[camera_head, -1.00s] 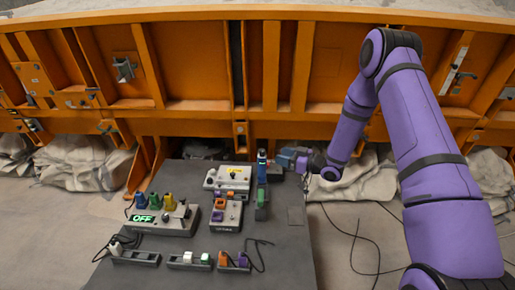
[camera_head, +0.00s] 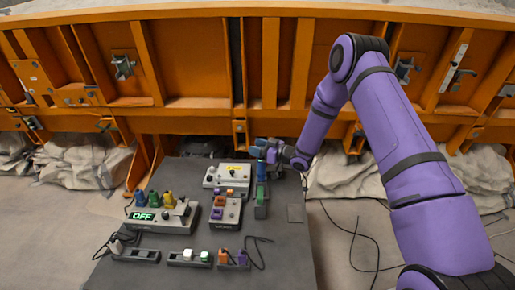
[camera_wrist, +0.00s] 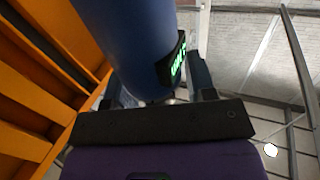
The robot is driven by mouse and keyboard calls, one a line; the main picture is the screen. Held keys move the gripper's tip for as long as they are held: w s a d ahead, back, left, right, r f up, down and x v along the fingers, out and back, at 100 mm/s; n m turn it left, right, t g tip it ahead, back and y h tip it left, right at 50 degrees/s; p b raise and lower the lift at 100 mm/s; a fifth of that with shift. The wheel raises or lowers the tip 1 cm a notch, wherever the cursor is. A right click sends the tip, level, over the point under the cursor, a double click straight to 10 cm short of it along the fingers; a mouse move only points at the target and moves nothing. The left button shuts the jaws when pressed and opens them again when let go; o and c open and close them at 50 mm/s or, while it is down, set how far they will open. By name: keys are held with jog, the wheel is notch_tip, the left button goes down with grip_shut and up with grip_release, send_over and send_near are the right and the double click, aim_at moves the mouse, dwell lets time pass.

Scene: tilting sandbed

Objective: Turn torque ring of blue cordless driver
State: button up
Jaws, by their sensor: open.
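The blue cordless driver (camera_head: 261,171) stands upright at the back right of the dark table. Its lower part is green and sits on a dark base. My gripper (camera_head: 269,152) is at the top of the driver, reaching in from the right. In the wrist view the blue driver body (camera_wrist: 130,45) fills the upper left, with a small lit green display (camera_wrist: 178,63) on its side. My gripper's fingers (camera_wrist: 155,90) show open on both sides of the driver's lower end. Whether they touch it cannot be told. The torque ring is not clearly visible.
A grey box with a green OFF display (camera_head: 143,216) stands at the left of the table (camera_head: 280,255). A pale box (camera_head: 226,176) and a box with purple and orange parts (camera_head: 226,212) stand left of the driver. An orange steel wall (camera_head: 190,60) rises behind.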

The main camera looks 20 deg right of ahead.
jog(key=c, duration=0.9)
jog(key=shift+m+t+h, duration=0.4)
jog(key=shift+m+t, duration=0.1)
jog(key=m+t+h, duration=0.1)
jog(key=m+h, duration=0.1)
jog(key=h, duration=0.2)
jog(key=m+t+h, duration=0.2)
jog(key=m+h, duration=0.1)
jog(key=h, duration=0.1)
jog(key=d+m+t+h, duration=0.1)
jog(key=m+t+h, duration=0.1)
jog(key=m+h, duration=0.1)
jog(key=shift+w+h, duration=0.3)
jog(key=shift+h, duration=0.1)
jog(key=m+h, duration=0.1)
jog(key=h, duration=0.1)
jog(key=m+h, duration=0.3)
jog(key=h, duration=0.1)
jog(key=shift+d+m+h, duration=0.3)
jog(key=shift+d+h, duration=0.05)
jog(key=shift+h, duration=0.05)
jog(key=shift+s+d+m+g+h, duration=0.1)
jog(key=shift+d+m+g+h, duration=0.1)
jog(key=shift+m+g+h, duration=1.1)
jog(key=shift+s+d+m+g+h, duration=0.15)
jog(key=shift+m+g+h, duration=0.6)
jog(key=shift+h, duration=0.95)
jog(key=shift+m, duration=0.35)
